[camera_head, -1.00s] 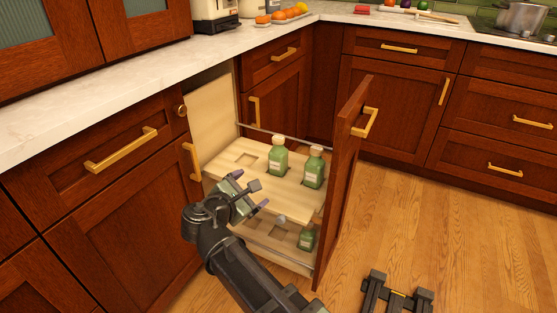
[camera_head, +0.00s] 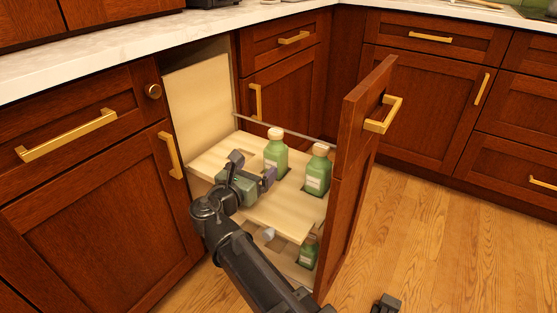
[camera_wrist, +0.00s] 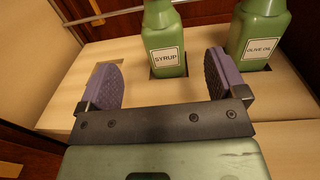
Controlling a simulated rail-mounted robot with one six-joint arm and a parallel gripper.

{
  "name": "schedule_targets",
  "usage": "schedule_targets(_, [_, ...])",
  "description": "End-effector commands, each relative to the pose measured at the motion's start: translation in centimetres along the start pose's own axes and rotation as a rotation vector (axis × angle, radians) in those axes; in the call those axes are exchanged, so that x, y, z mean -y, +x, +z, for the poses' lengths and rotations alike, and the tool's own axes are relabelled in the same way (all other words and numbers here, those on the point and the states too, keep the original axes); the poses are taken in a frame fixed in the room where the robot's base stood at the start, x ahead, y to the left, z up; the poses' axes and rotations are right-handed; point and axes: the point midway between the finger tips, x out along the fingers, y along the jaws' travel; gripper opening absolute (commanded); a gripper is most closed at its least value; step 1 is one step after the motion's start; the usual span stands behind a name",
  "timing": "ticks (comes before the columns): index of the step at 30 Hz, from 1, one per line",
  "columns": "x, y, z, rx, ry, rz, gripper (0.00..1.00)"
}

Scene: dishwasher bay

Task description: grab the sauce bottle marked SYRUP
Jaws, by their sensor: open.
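The green bottle labelled SYRUP (camera_wrist: 164,45) stands upright in a slot of the pull-out's upper shelf, ahead of my gripper (camera_wrist: 162,82) in the wrist view. It is the left of the two upper bottles in the head view (camera_head: 275,155). My gripper (camera_head: 252,172) is open and empty. Its purple-padded fingers are apart, with the SYRUP bottle beyond the tips and between them in the wrist view, closer to the right finger. The bottle's top is cut off in the wrist view.
A green OLIVE OIL bottle (camera_wrist: 259,32) stands close on the right, also in the head view (camera_head: 317,170). Another green bottle (camera_head: 308,251) is on the lower shelf. The pull-out's wooden front (camera_head: 352,170) stands at right, the cabinet (camera_head: 100,180) at left.

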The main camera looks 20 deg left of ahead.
Motion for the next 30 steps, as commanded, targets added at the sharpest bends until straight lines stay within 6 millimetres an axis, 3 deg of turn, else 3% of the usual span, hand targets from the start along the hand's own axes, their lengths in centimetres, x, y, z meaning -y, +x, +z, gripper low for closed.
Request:
schedule_targets(6, [-0.1,4.2,0.0,0.000,0.001,-0.003,0.90])
schedule_targets(14, [0.0,5.8,0.0,0.000,0.001,-0.002,0.90])
schedule_targets(21, [0.1,10.1,-0.1,0.000,0.001,-0.002,0.90])
schedule_targets(28, [0.2,10.3,-0.1,-0.001,0.001,-0.001,0.90])
schedule_targets(30, [0.2,10.3,-0.1,-0.001,0.001,-0.001,0.80])
